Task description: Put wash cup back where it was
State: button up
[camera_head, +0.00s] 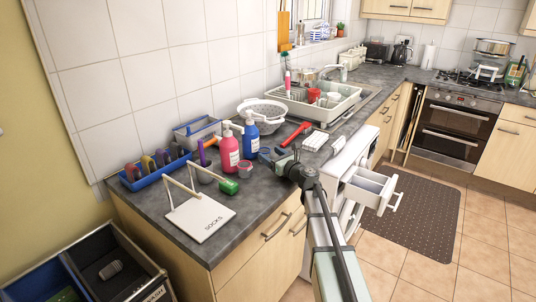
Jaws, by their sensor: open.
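A small pink cup (245,168) with a greyish inside stands on the dark worktop, beside the pink bottle and the green-headed brush; it looks like the wash cup, though I see no label on it. My gripper (271,157) is open, low over the worktop just right of the cup and apart from it. My arm comes in from the bottom and hides part of the worktop edge. The fingertips are small, and I cannot see anything between them.
Pink (229,150) and blue (251,138) pump bottles stand behind the cup. A red-handled tool (295,133) lies behind my gripper. A white board marked SOCKS (199,218) lies at front left. A white drawer (369,189) juts open on the right.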

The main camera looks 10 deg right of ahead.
jog(key=v, duration=0.9)
jog(key=shift+s+d, duration=0.1)
jog(key=shift+s, duration=0.1)
jog(key=shift+o, duration=0.4)
